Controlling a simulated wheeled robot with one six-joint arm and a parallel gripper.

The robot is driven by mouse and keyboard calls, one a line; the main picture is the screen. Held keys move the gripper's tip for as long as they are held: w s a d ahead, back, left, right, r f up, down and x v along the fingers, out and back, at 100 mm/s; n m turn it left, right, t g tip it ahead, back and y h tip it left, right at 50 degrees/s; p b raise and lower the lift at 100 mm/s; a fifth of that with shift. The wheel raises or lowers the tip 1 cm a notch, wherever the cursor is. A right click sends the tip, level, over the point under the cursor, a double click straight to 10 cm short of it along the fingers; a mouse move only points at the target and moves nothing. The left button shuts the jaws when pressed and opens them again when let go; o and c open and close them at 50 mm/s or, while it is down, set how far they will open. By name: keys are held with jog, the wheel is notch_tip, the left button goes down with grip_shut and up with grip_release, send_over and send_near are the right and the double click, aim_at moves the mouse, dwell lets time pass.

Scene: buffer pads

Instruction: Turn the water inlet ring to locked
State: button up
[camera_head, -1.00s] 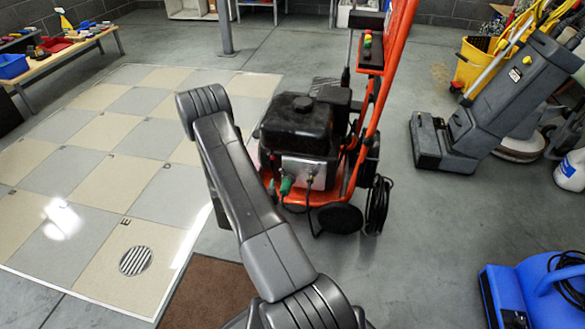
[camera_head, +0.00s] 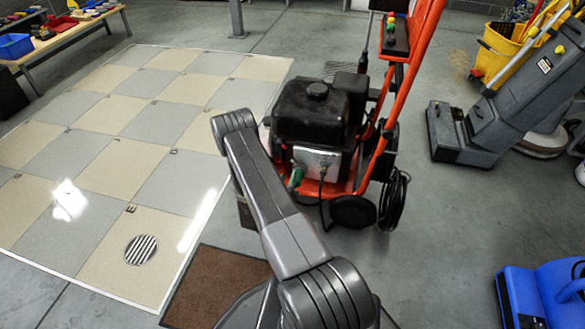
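A pressure washer (camera_head: 352,188) with an orange frame, a black engine block and a silver pump plate (camera_head: 316,163) stands right of the tiled floor. A green fitting (camera_head: 296,177) sits low on its front, partly behind my arm; I cannot tell whether this is the water inlet ring or how it is turned. A dark hose hangs from the pump plate. My arm reaches up from the bottom of the picture toward the left side of the washer. My gripper is not visible; the arm's own links hide that area.
A brown mat (camera_head: 214,288) lies beside the tiled floor (camera_head: 118,158) with its round drain (camera_head: 141,249). A grey floor scrubber (camera_head: 487,122) and yellow bucket (camera_head: 497,55) stand at right. A blue machine (camera_head: 548,296) is at lower right. Grey floor between is clear.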

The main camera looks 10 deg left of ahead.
aim_at(293, 163)
jog(key=w+b, duration=0.1)
jog(key=w, duration=0.6)
jog(key=shift+d+b, duration=0.1)
jog(key=shift+b, duration=0.25)
grip_shut()
